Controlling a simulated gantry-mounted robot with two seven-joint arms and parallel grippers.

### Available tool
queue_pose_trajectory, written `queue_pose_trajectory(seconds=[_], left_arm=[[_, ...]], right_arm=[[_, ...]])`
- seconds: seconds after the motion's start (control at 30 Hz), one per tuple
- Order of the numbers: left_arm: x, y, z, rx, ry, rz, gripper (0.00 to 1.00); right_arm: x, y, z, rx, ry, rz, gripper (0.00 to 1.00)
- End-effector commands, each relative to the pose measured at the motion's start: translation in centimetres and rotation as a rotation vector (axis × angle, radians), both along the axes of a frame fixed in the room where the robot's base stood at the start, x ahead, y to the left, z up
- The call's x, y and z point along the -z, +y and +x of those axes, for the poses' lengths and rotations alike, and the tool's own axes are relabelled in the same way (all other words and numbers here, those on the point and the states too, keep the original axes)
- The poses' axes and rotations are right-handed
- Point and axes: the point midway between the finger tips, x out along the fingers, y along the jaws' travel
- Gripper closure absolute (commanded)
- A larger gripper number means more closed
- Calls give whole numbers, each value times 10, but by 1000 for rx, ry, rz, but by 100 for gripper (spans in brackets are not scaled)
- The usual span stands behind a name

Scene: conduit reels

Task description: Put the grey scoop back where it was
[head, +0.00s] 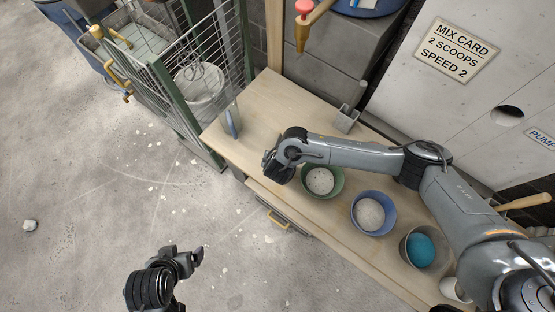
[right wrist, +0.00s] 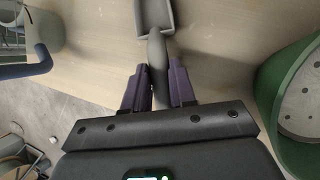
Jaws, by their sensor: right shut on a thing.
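The grey scoop (right wrist: 155,14) shows in the right wrist view, its open pan at the top and its handle running down between my fingers. My right gripper (right wrist: 157,85) is shut on the scoop's handle. In the head view my right gripper (head: 268,160) is over the wooden bench, left of the green bucket (head: 335,193); the scoop is hidden there by my arm. My left gripper (head: 198,257) is over the floor at the bottom, away from the bench; its finger gap is unclear.
A small grey box-like piece (head: 347,119) stands at the bench's back. A blue bucket (head: 387,202) and a grey bucket with blue contents (head: 421,246) stand right of the green one. A blue-grey upright item (head: 232,122) is at the left edge. A wire cage (head: 190,75) stands beyond.

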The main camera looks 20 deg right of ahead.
Motion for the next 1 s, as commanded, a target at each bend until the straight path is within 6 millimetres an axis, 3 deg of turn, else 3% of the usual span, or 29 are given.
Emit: queue_pose_trajectory(seconds=[0.4, 0.43, 0.57, 1.0], left_arm=[[4, 0, 0, -2, -1, -2, 7], [3, -1, 0, -2, -1, -3, 7], [2, -2, 0, -5, -1, -8, 7], [-4, -3, 0, -8, -1, -11, 7]], right_arm=[[5, 0, 1, 1, -2, 1, 100], [4, 0, 1, 1, -2, 1, 72], [4, 0, 1, 1, -2, 1, 52], [-4, 1, -1, 0, -1, 1, 49]])
